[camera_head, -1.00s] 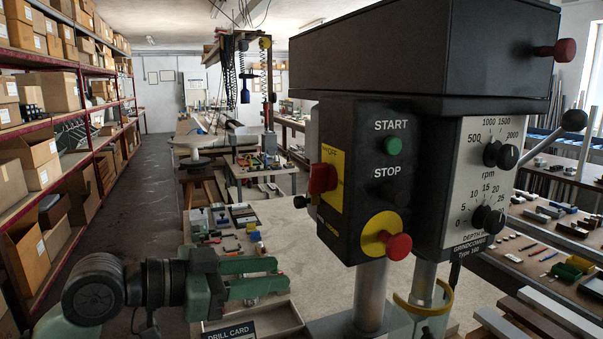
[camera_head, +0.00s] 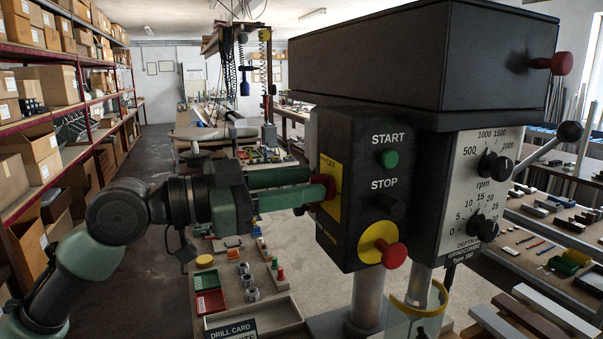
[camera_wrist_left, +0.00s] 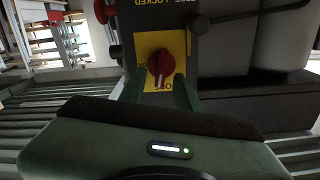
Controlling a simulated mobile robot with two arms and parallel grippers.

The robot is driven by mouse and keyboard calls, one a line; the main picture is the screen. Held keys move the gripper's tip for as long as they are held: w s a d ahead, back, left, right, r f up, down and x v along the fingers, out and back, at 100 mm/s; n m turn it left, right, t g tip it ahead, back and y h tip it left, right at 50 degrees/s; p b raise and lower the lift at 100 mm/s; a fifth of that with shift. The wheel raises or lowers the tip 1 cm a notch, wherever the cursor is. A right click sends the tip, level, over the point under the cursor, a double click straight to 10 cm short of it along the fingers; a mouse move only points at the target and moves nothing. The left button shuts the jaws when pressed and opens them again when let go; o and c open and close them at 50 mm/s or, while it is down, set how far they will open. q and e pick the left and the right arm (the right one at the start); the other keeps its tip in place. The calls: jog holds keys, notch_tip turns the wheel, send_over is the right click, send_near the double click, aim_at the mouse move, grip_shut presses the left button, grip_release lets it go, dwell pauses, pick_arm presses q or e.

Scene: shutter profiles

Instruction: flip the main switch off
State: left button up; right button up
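The main switch is a red rotary knob (camera_head: 328,181) on a yellow plate (camera_head: 331,205) on the left side of the black drill control box (camera_head: 345,240). In the left wrist view the knob (camera_wrist_left: 160,66) stands roughly upright in the picture, and the plate's lettering is upside down. My left gripper (camera_head: 320,188) is at the knob, its green fingers pointing right. In the left wrist view its fingertips (camera_wrist_left: 160,90) are apart, one on each side of the knob's lower part, with a visible gap. The right gripper is not in view.
The box front has a green START button (camera_head: 389,158), a dark STOP button (camera_head: 387,208) and a red mushroom button (camera_head: 392,254) on yellow. Below the arm, a bench holds a red tray (camera_head: 210,302) and small parts. Shelves with boxes line the left.

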pick_arm(q)
jog(key=shift+w+d, duration=0.1)
jog(key=shift+d, duration=0.05)
grip_shut()
jog(key=n+p, duration=0.1)
jog(key=n, duration=0.2)
jog(key=shift+w, duration=0.15)
grip_release()
